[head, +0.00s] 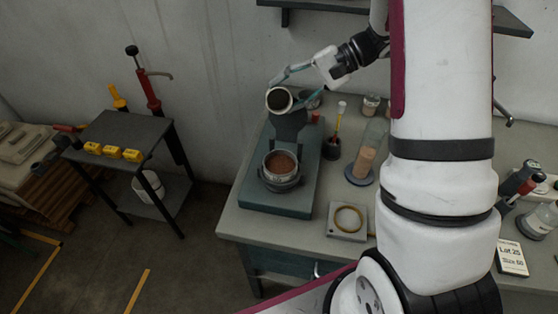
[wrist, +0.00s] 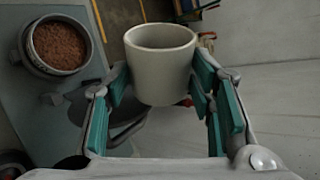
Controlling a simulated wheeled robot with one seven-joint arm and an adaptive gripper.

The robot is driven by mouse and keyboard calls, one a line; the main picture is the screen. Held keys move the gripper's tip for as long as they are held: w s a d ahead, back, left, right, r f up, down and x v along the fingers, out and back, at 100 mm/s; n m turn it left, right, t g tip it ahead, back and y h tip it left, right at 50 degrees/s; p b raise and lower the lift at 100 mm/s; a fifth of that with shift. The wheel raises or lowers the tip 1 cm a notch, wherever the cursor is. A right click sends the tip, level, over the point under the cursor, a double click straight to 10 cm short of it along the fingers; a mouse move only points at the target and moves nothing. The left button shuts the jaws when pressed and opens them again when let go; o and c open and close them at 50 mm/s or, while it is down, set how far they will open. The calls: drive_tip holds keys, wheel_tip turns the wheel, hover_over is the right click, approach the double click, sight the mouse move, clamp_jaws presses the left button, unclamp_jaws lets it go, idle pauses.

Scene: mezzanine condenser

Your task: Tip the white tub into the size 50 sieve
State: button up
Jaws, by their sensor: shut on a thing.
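My gripper (head: 287,88) is shut on the white tub (head: 272,101), above the back of a sieve-shaker stand. The tub also shows between the teal finger pads in the wrist view (wrist: 160,68). In the head view the tub is tilted, its dark mouth facing the camera; in the wrist view its visible inside looks empty and grey. A round metal sieve (head: 281,180) with brown grains (head: 280,163) sits on the stand in front of and below the tub. It also shows at upper left in the wrist view (wrist: 27,50). I cannot read a size on it.
The green stand base (head: 300,203) is on a grey bench (head: 240,222). To its right are a glass vessel (head: 368,155), a brush pot (head: 331,148), a yellow ring on a pale square (head: 347,220) and a lot card (head: 511,258). A dark cart (head: 125,130) stands left, apart.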

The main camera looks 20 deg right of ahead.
drive_tip(key=shift+w+r+m+g, duration=0.25)
drive_tip(key=shift+m+g, duration=0.15)
drive_tip(key=shift+w+d+f+m+g+y+b, duration=0.15)
drive_tip(key=shift+f+m+g+y+b, duration=0.3)
drive_tip(key=shift+b, duration=0.4)
drive_tip(key=shift+w+r+m+g+y+b, duration=0.3)
drive_tip(key=shift+r+m+g+y+b, duration=0.2)
drive_tip(key=shift+r+m+b, duration=0.2)
drive_tip(key=shift+w+d+f+m+g+y+b, duration=0.15)
drive_tip(key=shift+w+m+g+b, duration=0.1)
drive_tip(key=shift+w+b, duration=0.15)
drive_tip(key=shift+w+d+f+m+g+y+b, duration=0.1)
drive_tip(key=shift+w+f+m+g+b, duration=0.1)
drive_tip(key=shift+w+b, duration=0.15)
drive_tip(key=w+m, duration=0.1)
drive_tip(key=w+m+g+y+b, duration=0.1)
drive_tip(key=w+d+m+g+y+b, duration=0.1)
drive_tip(key=shift+r, duration=0.35)
drive_tip(key=shift+w+f+m, duration=0.1)
drive_tip(key=shift+w+m, duration=0.05)
drive_tip(key=shift+m, duration=0.25)
